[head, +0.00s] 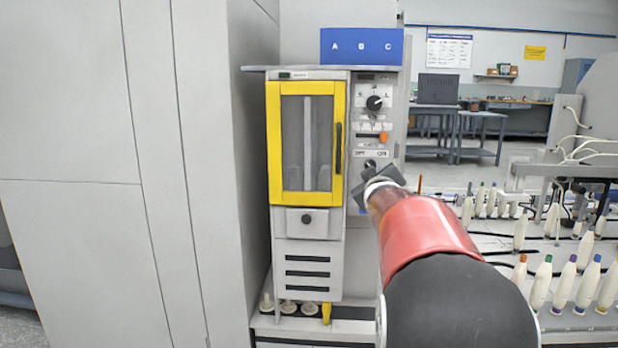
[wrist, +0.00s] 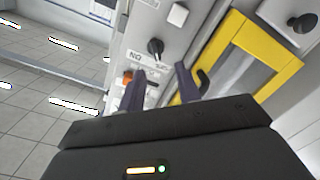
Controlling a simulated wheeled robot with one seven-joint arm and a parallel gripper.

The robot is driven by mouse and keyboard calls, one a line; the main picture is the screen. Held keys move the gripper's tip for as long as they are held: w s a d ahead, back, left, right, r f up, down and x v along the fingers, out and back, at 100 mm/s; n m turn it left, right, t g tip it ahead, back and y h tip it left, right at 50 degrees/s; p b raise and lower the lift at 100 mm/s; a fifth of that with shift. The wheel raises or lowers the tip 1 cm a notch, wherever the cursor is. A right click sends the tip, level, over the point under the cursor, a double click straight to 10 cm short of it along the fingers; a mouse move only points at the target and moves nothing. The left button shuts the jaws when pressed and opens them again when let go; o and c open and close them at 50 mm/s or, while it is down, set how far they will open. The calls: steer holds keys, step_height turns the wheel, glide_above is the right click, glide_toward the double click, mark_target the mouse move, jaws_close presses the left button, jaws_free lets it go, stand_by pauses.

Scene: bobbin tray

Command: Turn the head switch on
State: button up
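The machine's control panel (head: 357,125) is right of its yellow-framed door. A black knob (head: 369,165) sits under an OFF/ON label (head: 370,153), partly behind my gripper (head: 368,180). In the wrist view the panel appears upside down, with the knob (wrist: 156,47) just beyond the fingertips and the label (wrist: 148,61) between them and it. My gripper (wrist: 159,75) is open, its two dark fingers apart, with nothing visibly held. An orange lever (head: 383,137) is above the label, and a larger black dial (head: 374,102) higher up. I cannot read which control is named head.
The yellow-framed door (head: 273,140) has a dark handle (head: 338,148) close to the panel. A tall grey cabinet (head: 90,120) stands at left. Several bobbins (head: 541,283) stand on the right. Free floor shows in the background.

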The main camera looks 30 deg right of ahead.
steer(key=p+x, duration=0.1)
steer(key=x, duration=0.8)
steer(key=shift+w+d+r+t, duration=0.25)
steer(key=shift+r+t, duration=0.05)
steer(key=shift+r, duration=0.2)
jaws_close()
